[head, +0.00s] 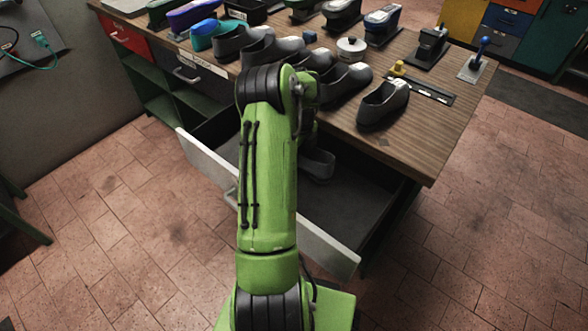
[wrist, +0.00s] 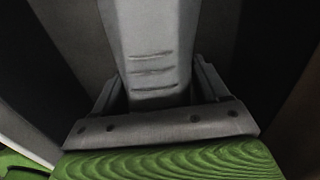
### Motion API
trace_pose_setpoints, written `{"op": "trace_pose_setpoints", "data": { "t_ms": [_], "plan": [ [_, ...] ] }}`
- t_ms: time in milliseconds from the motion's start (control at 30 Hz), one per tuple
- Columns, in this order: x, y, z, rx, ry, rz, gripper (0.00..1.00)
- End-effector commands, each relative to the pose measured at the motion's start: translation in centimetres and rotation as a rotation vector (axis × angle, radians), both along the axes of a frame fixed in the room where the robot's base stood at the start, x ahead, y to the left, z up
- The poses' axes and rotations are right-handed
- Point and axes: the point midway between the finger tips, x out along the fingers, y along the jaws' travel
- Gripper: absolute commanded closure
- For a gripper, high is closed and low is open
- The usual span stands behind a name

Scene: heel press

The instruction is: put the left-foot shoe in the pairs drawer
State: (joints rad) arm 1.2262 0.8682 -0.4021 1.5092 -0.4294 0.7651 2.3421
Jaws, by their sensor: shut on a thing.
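The drawer (head: 330,249) under the bench is pulled open, with a pale front panel and a dark interior. A grey shoe (head: 317,164) shows partly beside my arm, over or in the drawer; the rest is hidden, and I cannot tell whether it touches the floor of the drawer. My gripper is hidden behind my arm in the head view. In the wrist view my gripper (wrist: 157,88) is shut on a grey shoe (wrist: 150,40) with three short grooves. The view does not show which foot it fits.
Several dark shoes stand on the wooden bench (head: 425,150), one near its front right (head: 383,103). A white round pot (head: 351,48), a yellow knob (head: 398,68) and a blue-knobbed lever (head: 480,52) are also on it. The right part of the drawer looks empty.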

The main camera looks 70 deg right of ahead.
Motion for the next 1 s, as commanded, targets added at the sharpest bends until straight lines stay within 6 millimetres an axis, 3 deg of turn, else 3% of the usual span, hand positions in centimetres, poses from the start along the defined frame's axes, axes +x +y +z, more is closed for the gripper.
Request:
{"op": "trace_pose_setpoints", "data": {
  "t_ms": [267,600,633,800,1000],
  "plan": [
    [0.1,0.0,-4.4,0.0,0.0,0.003,0.77],
    [0.1,0.0,-4.8,-0.003,-0.001,0.004,0.77],
    [0.1,0.0,-4.8,-0.001,-0.001,0.004,0.23],
    [0.1,0.0,-4.7,-0.001,-0.001,0.004,0.0],
    [0.1,0.0,-4.6,-0.001,-0.001,0.004,0.0]
  ]
}}
